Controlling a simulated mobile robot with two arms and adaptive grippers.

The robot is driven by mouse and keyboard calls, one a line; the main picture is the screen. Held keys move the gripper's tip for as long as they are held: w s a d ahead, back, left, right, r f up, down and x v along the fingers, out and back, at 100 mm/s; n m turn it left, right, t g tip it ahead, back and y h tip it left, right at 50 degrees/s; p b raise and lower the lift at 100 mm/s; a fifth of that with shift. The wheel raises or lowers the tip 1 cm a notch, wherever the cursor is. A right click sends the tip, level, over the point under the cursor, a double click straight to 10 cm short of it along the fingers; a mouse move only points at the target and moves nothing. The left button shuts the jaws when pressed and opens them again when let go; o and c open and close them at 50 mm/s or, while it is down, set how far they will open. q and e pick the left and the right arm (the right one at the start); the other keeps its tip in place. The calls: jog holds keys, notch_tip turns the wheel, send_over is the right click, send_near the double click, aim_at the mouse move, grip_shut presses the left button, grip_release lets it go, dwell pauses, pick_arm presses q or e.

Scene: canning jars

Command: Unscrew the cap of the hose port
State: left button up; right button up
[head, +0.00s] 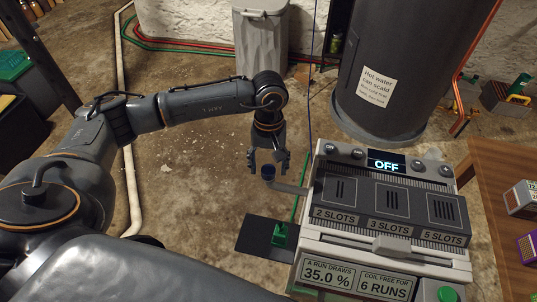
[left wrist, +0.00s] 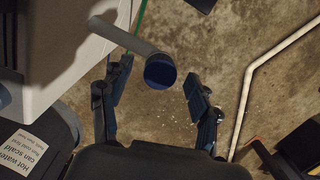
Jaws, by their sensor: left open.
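The hose port is a grey pipe (head: 291,188) sticking out from the left side of the machine (head: 384,215). Its dark blue round cap (head: 268,172) sits at the pipe's end. My left gripper (head: 266,161) is open and points down at the cap, with a finger on either side. In the left wrist view, the cap (left wrist: 160,71) on the pipe (left wrist: 124,36) lies between the open fingers (left wrist: 158,80); the fingers appear apart from it. The machine's display reads OFF. My right gripper is not in view.
A black mat (head: 254,243) with a green object (head: 280,234) lies on the floor below the port. A dark water tank (head: 400,70) stands behind the machine. A grey bin (head: 261,40) is at the back and a wooden table (head: 505,235) at right.

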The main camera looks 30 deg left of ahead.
pick_arm(q)
jog(key=shift+f, duration=0.25)
grip_shut()
jog(key=n, duration=0.4)
jog(key=shift+n, duration=0.3)
jog(key=shift+s, duration=0.1)
jog(key=shift+n+h, duration=0.3)
jog(key=shift+n, duration=0.7)
jog(key=n, duration=0.2)
jog(key=shift+n+t, duration=0.3)
jog(key=shift+t, duration=0.1)
